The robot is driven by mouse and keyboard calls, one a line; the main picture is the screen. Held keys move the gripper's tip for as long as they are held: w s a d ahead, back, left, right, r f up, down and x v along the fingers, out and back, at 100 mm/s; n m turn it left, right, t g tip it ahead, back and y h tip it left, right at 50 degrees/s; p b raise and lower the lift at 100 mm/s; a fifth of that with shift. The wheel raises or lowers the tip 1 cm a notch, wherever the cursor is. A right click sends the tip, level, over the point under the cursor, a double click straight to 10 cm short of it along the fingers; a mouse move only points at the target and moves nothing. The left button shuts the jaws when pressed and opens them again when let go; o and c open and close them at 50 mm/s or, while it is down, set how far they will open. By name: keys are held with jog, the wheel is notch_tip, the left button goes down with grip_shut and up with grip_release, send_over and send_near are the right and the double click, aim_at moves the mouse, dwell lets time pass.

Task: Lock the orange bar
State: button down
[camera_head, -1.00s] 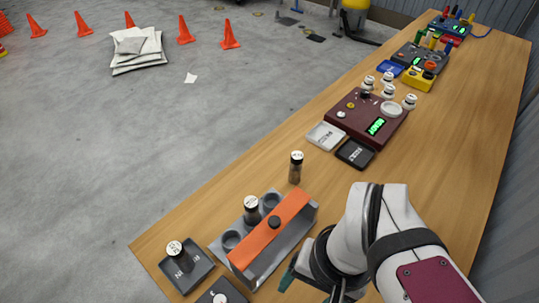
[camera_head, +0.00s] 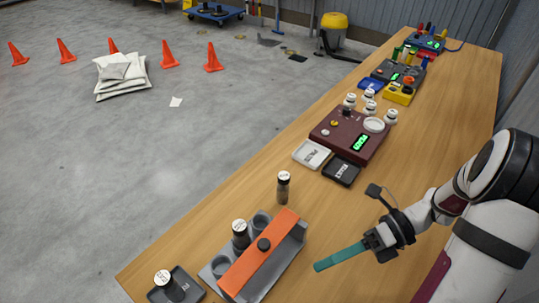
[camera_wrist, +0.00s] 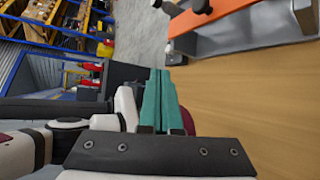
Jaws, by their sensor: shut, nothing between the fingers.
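The orange bar (camera_head: 245,270) lies lengthwise along the grey rack (camera_head: 286,262), with a black knob (camera_head: 264,245) at its middle. The rack's round cups show along the bar's left side. A dark vial with a white cap (camera_head: 240,232) stands in the middle cup. Whether the bar is latched cannot be told. My gripper (camera_head: 318,267) has teal fingers, shut and empty, pointing left towards the rack from its right, apart from the bar. In the wrist view the shut fingers (camera_wrist: 156,80) show at the centre, with part of the orange bar (camera_wrist: 235,22) at upper right.
A loose vial (camera_head: 283,187) stands behind the rack. Another (camera_head: 168,284) stands on a dark tray at the front left. A maroon device (camera_head: 345,137) with white and black trays sits farther back. The wooden table is clear between my arm and that device.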

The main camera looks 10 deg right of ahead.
jog(key=w+d+f+m+t+y, duration=0.1)
jog(key=d+f+m+t+y, duration=0.2)
jog(key=m, duration=0.5)
jog(key=shift+w+d+f+m+t, duration=0.2)
jog(key=shift+d+f+m+t, duration=0.1)
jog(key=shift+d+f+t, duration=0.55)
jog(key=shift+d+r, duration=0.1)
jog(key=shift+r, duration=0.05)
send_near(262, 246)
jog(key=s+a, duration=0.3)
jog(key=s, duration=0.1)
jog(key=shift+w+a+f, duration=0.2)
jog(key=shift+w+a, duration=0.2)
jog(key=shift+w, duration=0.2)
jog(key=shift+w+a+f, duration=0.25)
jog(key=shift+w+a, duration=0.15)
jog(key=shift+w, duration=0.2)
jog(key=shift+w+a+f, duration=0.2)
jog(key=shift+w+a, duration=0.15)
jog(key=shift+w, duration=0.25)
